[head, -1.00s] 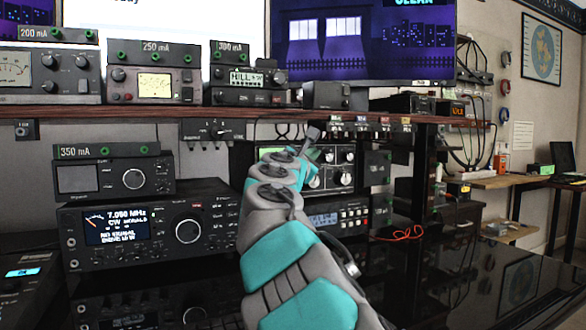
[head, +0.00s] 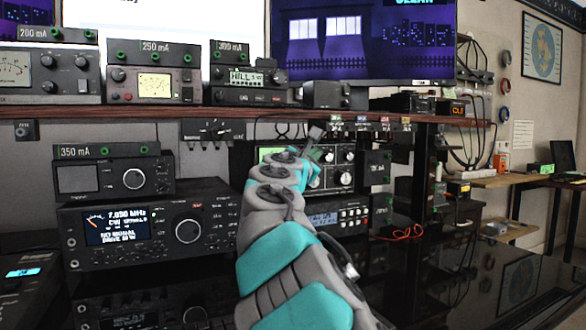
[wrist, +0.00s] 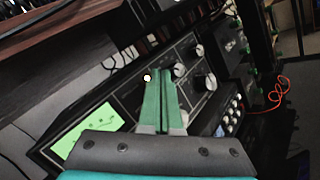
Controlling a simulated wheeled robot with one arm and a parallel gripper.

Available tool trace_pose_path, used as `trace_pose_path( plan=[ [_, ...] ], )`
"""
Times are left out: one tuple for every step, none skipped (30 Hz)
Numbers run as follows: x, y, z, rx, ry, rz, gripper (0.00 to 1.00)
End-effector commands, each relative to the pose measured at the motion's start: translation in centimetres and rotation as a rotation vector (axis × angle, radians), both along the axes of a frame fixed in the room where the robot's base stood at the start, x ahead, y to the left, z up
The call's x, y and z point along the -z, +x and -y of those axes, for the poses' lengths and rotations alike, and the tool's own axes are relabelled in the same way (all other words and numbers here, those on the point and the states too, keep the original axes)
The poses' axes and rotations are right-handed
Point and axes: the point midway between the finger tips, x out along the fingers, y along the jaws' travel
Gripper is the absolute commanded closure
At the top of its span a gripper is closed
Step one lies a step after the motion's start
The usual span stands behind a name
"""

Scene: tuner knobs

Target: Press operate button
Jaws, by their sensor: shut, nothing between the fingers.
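My gripper (wrist: 162,74) is shut and empty, its two green fingers together in front of a black tuner unit (wrist: 95,112) with several silver knobs and a lit green meter. A small pale round spot (wrist: 147,77) shows just left of the fingertips; I cannot tell whether it is a button or whether the fingers touch the panel. In the head view my arm covers much of the tuner (head: 346,178); its knobs show to the right of my gripper (head: 316,133). No label reading "operate" is legible, so I cannot identify the operate button.
A shelf (head: 165,112) with several meters and radios runs above the tuner. A large radio (head: 150,222) stands left of my arm. A smaller unit with buttons (head: 340,219) sits under the tuner. A red cable (head: 400,233) lies at right. Open room lies further right.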

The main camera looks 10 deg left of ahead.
Motion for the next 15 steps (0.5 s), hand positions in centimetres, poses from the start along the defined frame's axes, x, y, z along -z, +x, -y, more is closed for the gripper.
trace_pose_path(
  plan=[
    [0.0,-0.2,0.1,0.001,-0.001,0.001,1.0],
    [0.0,-0.4,0.2,0.002,-0.001,0.0,1.0],
    [0.0,-0.6,0.4,0.002,-0.002,0.0,1.0],
    [0.0,-0.8,0.5,0.002,-0.001,0.0,1.0],
    [0.0,-1.1,0.7,0.002,-0.001,0.0,1.0],
    [0.0,-1.4,0.9,0.002,0.0,0.001,1.0],
    [-0.1,-1.7,1.0,0.003,0.0,0.002,1.0],
    [-0.1,-1.9,1.2,0.003,0.0,0.001,1.0],
    [0.0,-2.2,1.5,0.003,0.0,0.001,1.0],
    [0.0,-2.4,1.7,0.003,0.0,0.0,1.0],
    [0.0,-2.6,1.8,0.003,0.0,0.0,1.0],
    [0.0,-2.9,1.9,0.001,-0.001,0.001,1.0],
    [0.0,-3.1,2.0,0.0,-0.001,0.001,1.0],
    [-0.1,-3.3,2.2,0.0,-0.001,0.001,1.0],
    [-0.1,-3.7,2.4,0.001,-0.002,0.002,1.0]
  ],
)
